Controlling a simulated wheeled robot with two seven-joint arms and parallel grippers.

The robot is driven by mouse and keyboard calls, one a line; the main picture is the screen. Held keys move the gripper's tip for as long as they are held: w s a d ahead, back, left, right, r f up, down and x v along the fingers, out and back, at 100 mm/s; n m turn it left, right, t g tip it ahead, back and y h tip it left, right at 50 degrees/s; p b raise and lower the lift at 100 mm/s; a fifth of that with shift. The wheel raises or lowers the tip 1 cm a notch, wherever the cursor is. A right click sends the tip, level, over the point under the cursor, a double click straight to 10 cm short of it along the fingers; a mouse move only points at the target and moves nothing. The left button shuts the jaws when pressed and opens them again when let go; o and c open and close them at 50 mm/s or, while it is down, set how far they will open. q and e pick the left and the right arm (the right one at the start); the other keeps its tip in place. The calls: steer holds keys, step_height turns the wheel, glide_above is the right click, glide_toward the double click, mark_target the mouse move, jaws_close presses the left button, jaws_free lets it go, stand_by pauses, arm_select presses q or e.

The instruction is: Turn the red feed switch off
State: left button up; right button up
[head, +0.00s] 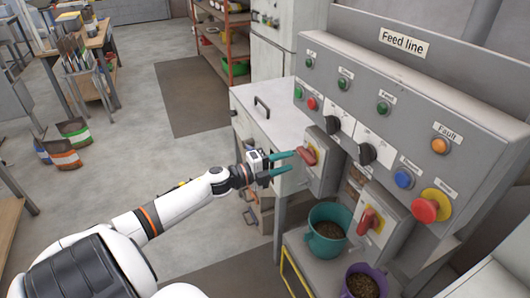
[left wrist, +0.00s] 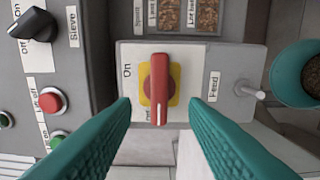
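The red feed switch (left wrist: 160,90) is a rotary handle on a yellow plate, on a grey box (left wrist: 225,65) labelled "Feed". In the left wrist view its handle runs up and down the picture, with "On" beside its upper end. A label by its lower end is partly covered and unreadable. The switch also shows in the head view (head: 307,156). My left gripper (head: 292,161) is open and empty, its teal fingers pointing at the switch. In the left wrist view the fingertips (left wrist: 159,108) lie either side of the handle's lower part, apart from it.
A second red switch (head: 368,220) is on a lower box to the right. A teal bucket (head: 326,232) of pellets and a purple bucket (head: 364,283) stand below. Black knobs, a blue button (head: 404,178) and a red mushroom button (head: 426,210) are on the panel.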

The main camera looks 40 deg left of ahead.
arm_select(q)
steer(key=b+v, duration=0.1)
steer(key=v, duration=0.6)
stand_by(0.5)
